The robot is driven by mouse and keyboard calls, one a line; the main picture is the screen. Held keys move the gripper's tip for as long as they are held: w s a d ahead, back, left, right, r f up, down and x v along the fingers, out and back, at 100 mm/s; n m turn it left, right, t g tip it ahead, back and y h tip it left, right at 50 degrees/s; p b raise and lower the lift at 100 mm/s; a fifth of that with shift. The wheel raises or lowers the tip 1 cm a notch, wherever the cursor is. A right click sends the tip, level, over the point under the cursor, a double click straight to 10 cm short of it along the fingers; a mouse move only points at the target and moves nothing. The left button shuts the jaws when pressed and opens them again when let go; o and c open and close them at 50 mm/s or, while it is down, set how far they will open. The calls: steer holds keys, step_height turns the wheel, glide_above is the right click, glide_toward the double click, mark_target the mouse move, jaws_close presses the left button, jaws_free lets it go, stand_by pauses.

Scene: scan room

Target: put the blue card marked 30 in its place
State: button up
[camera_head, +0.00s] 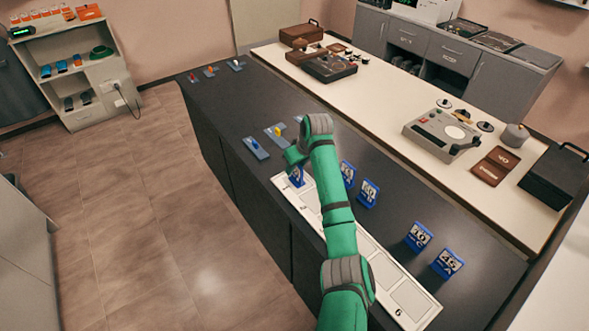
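My gripper (295,165) is at the far left end of a long white strip (310,198) with outlined places, on the dark counter. A blue card (298,179) stands upright right below my gripper, at the strip's far end. Its marking is too small to read, and my fingers are too small and covered to show whether they grip it. More blue cards stand to the right of the strip: two near the middle (347,172) (369,193), and two nearer (418,237) (447,264). Their numbers are hard to read. My green arm hides the middle of the strip.
A cream table (420,170) with devices and cases runs along the right. The dark counter between the card pairs is clear.

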steer(key=v, duration=0.9)
steer(key=shift+s+r, duration=0.15)
steer(key=shift+s+d+r, duration=0.25)
steer(key=shift+d+r, duration=0.05)
steer(key=shift+r, duration=0.25)
steer(key=shift+w, duration=0.1)
